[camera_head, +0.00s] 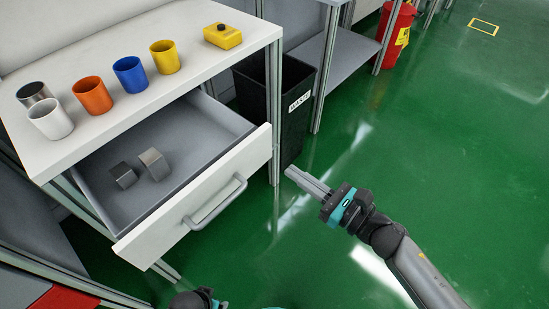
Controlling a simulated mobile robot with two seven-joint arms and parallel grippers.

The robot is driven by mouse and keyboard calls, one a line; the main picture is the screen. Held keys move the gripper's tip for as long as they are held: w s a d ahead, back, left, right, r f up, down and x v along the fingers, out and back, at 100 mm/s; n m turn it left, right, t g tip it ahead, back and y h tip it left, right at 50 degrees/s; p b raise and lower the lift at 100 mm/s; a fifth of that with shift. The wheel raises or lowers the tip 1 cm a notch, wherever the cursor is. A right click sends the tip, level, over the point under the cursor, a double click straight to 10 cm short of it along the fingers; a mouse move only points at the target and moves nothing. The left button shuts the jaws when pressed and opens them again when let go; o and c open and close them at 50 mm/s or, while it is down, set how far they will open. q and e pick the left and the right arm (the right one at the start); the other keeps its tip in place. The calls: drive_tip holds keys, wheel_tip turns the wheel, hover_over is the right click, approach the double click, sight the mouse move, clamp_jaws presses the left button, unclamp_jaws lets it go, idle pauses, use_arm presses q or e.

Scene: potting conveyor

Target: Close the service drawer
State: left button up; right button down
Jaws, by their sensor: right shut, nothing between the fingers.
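The service drawer (130,251) is pulled well out from under a white-topped bench, with a grey bar handle (217,205) on its white front. Two small grey metal blocks lie inside the drawer, a darker one (123,175) and a lighter one (154,164). My right gripper (291,173) is shut and empty, to the right of the drawer front and apart from it, with its fingers pointing left. Part of my left arm (193,299) shows at the bottom edge below the drawer; its fingers are not visible.
On the bench top (120,111) stand several cups, including an orange (92,95), a blue (130,75) and a yellow one (165,57), and a yellow box (223,36). A black waste bin (296,125) stands beside the drawer.

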sight(263, 152)
drive_tip(key=x, duration=0.5)
drive_tip(key=shift+w+a, duration=0.2)
drive_tip(key=shift+w+a+b, duration=0.3)
drive_tip(key=shift+w+a, duration=0.05)
drive_tip(key=shift+a, duration=0.1)
use_arm(q)
drive_tip(key=shift+w+d+r, duration=0.4)
drive_tip(key=shift+w+r, duration=0.2)
drive_tip(key=shift+r, duration=0.05)
drive_tip(key=shift+s, duration=0.15)
drive_tip(key=shift+f, duration=0.1)
use_arm(e)
drive_tip(key=shift+a, duration=0.15)
